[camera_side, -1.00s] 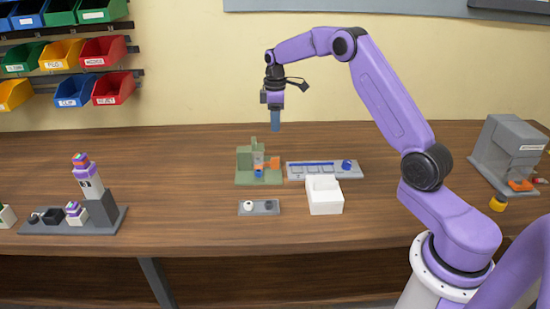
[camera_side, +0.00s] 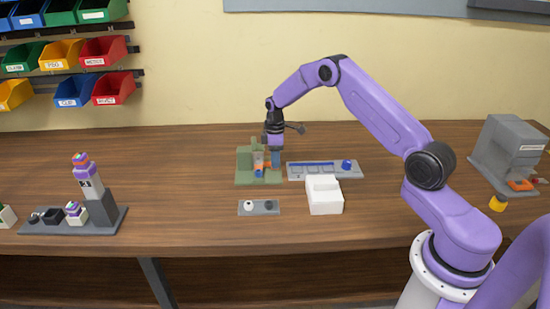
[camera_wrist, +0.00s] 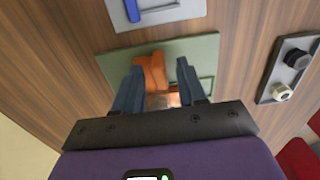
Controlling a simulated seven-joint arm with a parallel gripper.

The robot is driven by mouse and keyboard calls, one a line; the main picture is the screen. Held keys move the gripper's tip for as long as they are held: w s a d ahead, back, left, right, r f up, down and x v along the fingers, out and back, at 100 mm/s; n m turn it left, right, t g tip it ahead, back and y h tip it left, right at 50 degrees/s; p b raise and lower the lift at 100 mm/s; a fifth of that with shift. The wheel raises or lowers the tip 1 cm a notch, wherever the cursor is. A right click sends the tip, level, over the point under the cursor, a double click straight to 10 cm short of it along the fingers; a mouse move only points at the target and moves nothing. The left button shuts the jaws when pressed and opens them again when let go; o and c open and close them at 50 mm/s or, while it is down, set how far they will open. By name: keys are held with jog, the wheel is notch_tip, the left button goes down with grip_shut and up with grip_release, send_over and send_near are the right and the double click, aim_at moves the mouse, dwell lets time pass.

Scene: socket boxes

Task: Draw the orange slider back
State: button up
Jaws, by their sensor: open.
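The orange slider (camera_wrist: 152,70) is part of a green fixture (camera_wrist: 205,50) on the table. In the wrist view it lies between my gripper's two blue fingers (camera_wrist: 158,78), which are spread apart. In the side view, my gripper (camera_side: 276,160) is lowered at the right part of the green fixture (camera_side: 243,175), and its fingers hide most of the orange slider (camera_side: 260,167). I cannot tell whether a finger touches the slider. The inner part of the fixture is partly hidden behind the gripper body.
A grey tray (camera_side: 335,173) with a blue bar and blue knob stands right of the fixture. A white box (camera_side: 324,200) and a small grey plate (camera_side: 246,213) with a white and a dark knob stand in front.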

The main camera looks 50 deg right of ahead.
grip_shut()
jog(key=w+d, duration=0.3)
jog(key=shift+w+d, duration=0.45)
jog(key=shift+d, duration=0.1)
dwell(0.3)
grip_release()
jog(key=shift+w, duration=0.1)
jog(key=shift+r, duration=0.1)
